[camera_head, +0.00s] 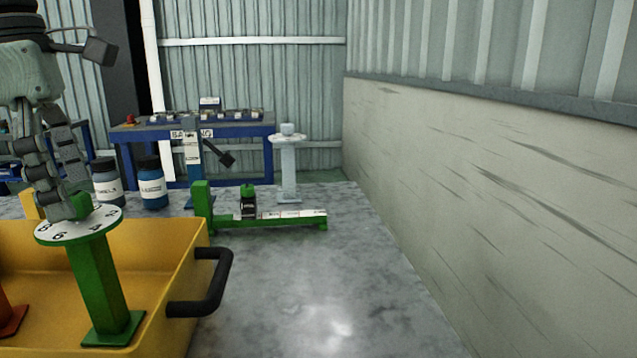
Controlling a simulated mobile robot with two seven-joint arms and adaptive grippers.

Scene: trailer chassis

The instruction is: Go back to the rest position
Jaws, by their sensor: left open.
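My left gripper (68,196) hangs down from the upper left, open, with its fingertips just over the white numbered disc (60,228). The disc sits on top of a green post (98,275) with a square green base, which stands upright in the yellow tray (180,265). A small green piece shows on the disc beside the fingertips; I cannot tell whether they touch it. My right gripper is not in view.
On the grey table (310,290) stand two dark bottles with labels (152,188), a green rail fixture (270,220) and a pale post with a round top (288,165). A black handle (212,290) juts from the tray. A wall (500,190) borders the right; the table's front middle is clear.

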